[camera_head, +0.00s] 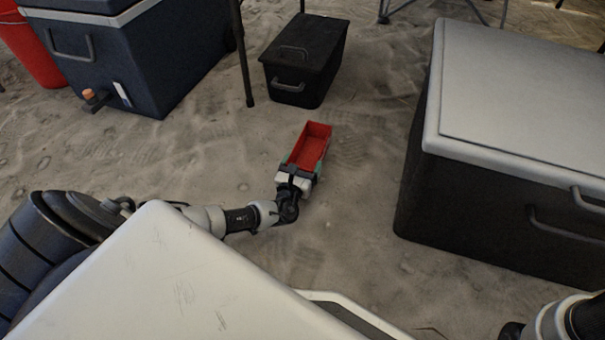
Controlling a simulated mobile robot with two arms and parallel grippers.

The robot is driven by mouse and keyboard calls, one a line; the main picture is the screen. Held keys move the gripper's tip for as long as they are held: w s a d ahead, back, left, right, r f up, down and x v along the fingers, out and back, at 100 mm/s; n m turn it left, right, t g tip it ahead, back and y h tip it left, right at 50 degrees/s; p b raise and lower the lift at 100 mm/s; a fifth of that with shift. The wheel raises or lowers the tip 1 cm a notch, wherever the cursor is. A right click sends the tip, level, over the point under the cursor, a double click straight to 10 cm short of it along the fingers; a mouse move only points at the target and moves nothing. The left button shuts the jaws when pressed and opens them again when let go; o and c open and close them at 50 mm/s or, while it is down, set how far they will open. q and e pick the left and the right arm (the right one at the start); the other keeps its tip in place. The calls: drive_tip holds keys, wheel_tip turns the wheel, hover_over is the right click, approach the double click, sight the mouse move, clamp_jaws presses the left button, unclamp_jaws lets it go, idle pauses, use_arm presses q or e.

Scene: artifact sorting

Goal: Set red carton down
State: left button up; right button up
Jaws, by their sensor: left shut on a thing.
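The red carton (312,143) is an open-topped, rectangular box in the middle of the head view, over the sandy ground. My left gripper (298,171) is shut on the near end of the red carton. Its fingers cover part of that end. I cannot tell whether the carton's underside touches the sand or is held above it. My right arm shows only in part at the bottom right corner, and its gripper fingers are not clearly seen.
A black case (305,62) stands on the sand beyond the carton. A dark blue cooler (150,60) and a red bucket (32,45) are at the upper left. A large grey-lidded cooler (520,95) stands on the right. Bare sand surrounds the carton.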

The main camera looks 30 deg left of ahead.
use_arm(q)
wheel_tip(320, 180, down, 4)
drive_tip(key=shift+r+b, duration=0.25)
drive_tip(key=shift+b, duration=0.95)
drive_tip(key=shift+r, duration=0.15)
drive_tip(key=o, duration=0.8)
drive_tip(key=shift+s+p, duration=0.25)
drive_tip(key=shift+p, duration=0.1)
drive_tip(key=p+v, duration=0.5)
drive_tip(key=v, duration=0.5)
drive_tip(key=shift+s+d+r, duration=0.1)
drive_tip(key=shift+s+d, duration=0.15)
drive_tip(key=shift+s+d+p, duration=0.1)
drive_tip(key=shift+s+p, duration=0.25)
drive_tip(key=shift+s, duration=0.15)
